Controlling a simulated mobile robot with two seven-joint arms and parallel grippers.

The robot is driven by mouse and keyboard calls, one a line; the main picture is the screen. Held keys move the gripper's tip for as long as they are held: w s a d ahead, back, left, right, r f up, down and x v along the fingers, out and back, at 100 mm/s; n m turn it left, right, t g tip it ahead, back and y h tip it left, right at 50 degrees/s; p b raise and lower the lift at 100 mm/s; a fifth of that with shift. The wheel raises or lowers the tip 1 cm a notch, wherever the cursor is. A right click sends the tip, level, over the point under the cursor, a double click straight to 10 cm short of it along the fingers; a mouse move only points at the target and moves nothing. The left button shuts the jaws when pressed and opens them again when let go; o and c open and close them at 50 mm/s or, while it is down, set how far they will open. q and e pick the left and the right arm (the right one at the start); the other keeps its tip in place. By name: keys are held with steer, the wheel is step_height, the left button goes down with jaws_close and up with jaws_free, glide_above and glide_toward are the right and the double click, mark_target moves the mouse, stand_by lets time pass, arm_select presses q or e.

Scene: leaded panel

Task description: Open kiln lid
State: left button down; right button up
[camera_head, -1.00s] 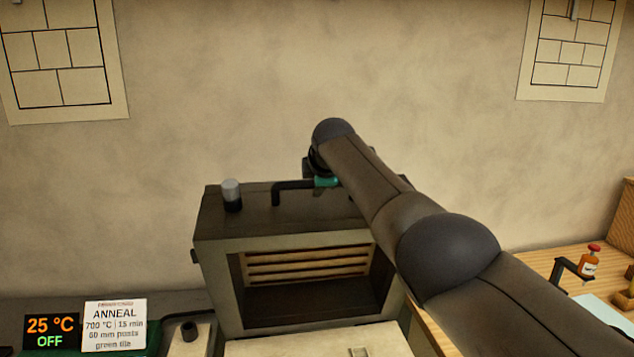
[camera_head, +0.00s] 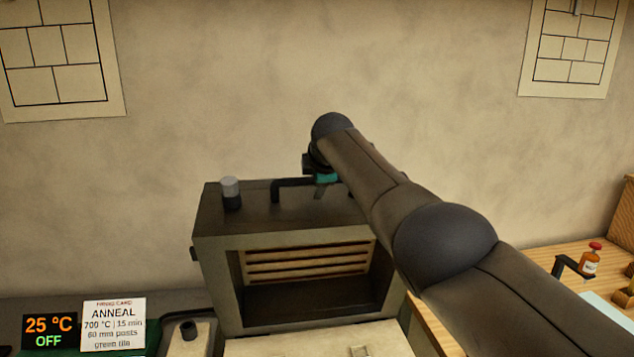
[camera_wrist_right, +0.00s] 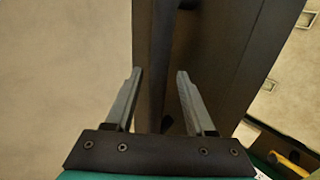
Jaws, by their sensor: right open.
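The kiln (camera_head: 214,260) is a dark box with a pale front frame and an open front; ribbed bars show inside. Its dark top (camera_head: 255,205) carries a black bar handle (camera_head: 290,183). I cannot tell how the lid is hinged; the top looks level. My right gripper (camera_head: 320,190) is at the handle's right end, partly hidden by my arm. In the right wrist view, my right gripper (camera_wrist_right: 157,85) is open, with the dark handle bar (camera_wrist_right: 158,50) running between its grey fingers. No grip on it shows. My left gripper is not in view.
A grey-capped knob (camera_head: 231,193) stands on the kiln's top left. A display (camera_head: 50,331) reads 25 °C OFF, beside a firing card (camera_head: 113,325). A red-capped bottle (camera_head: 590,260) stands on the right bench. The wall behind is bare near the kiln.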

steer(key=shift+s+r+b, duration=0.35)
steer(key=shift+b, duration=0.3)
steer(key=shift+b+v, duration=0.7)
steer(key=shift+v, duration=0.2)
steer(key=b+v, duration=0.2)
steer(key=v, duration=1)
steer(key=shift+s+b, duration=0.2)
steer(key=shift+b, duration=0.2)
steer(key=shift+d+r, duration=0.1)
steer(key=shift+d, duration=0.05)
